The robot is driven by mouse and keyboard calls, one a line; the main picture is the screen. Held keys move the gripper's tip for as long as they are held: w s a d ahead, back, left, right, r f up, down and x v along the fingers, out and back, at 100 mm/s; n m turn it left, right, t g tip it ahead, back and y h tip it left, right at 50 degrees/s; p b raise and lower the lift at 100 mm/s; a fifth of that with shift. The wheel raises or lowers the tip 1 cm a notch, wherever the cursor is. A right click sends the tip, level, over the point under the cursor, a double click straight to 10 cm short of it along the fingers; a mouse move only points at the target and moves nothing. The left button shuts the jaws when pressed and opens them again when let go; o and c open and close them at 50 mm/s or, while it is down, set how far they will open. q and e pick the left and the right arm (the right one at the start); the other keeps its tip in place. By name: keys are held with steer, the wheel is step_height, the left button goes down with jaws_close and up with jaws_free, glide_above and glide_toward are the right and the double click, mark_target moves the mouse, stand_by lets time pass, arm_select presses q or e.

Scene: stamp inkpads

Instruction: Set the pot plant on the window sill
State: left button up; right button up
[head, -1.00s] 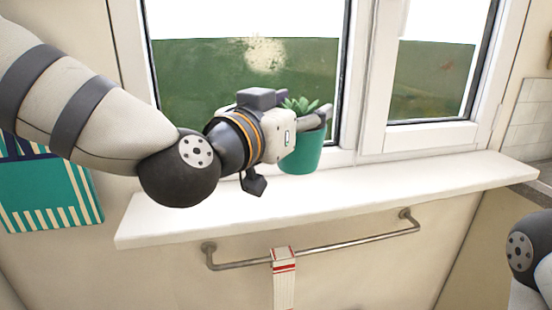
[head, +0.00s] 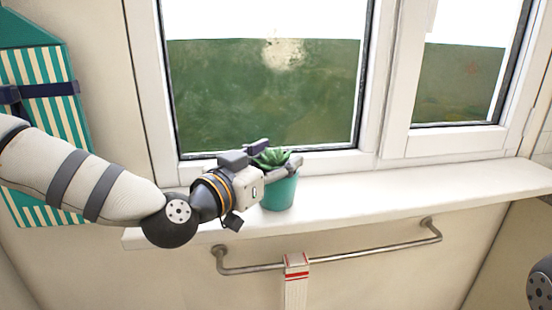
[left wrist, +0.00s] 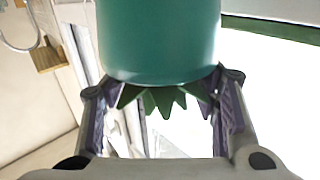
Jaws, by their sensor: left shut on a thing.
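The pot plant is a teal pot (head: 281,193) with pointed green leaves (head: 270,157). My left gripper (head: 277,160) is shut on it, with a finger on each side near the rim. The pot looks upright in the head view, over the left part of the white window sill (head: 400,193). I cannot tell whether its base touches the sill. In the left wrist view the pot (left wrist: 160,40) fills the top middle, its leaves pointing down between the fingers (left wrist: 163,85). My right gripper is out of view.
The closed window (head: 270,100) stands behind the sill. The sill is bare to the right of the pot. A metal rail (head: 350,250) with a red-striped white cloth (head: 296,280) runs below its front edge. A teal and cream striped thing (head: 45,80) hangs at the left.

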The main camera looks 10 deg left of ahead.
arm_select(q)
steer(key=o, duration=1.6)
steer(key=shift+s+r, duration=0.15)
steer(key=shift+r, duration=0.1)
steer(key=shift+p+v, duration=0.8)
steer(key=shift+v, duration=5.05)
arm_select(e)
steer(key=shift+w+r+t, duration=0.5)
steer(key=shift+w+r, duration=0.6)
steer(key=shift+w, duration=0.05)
arm_select(q)
steer(key=shift+f, duration=0.15)
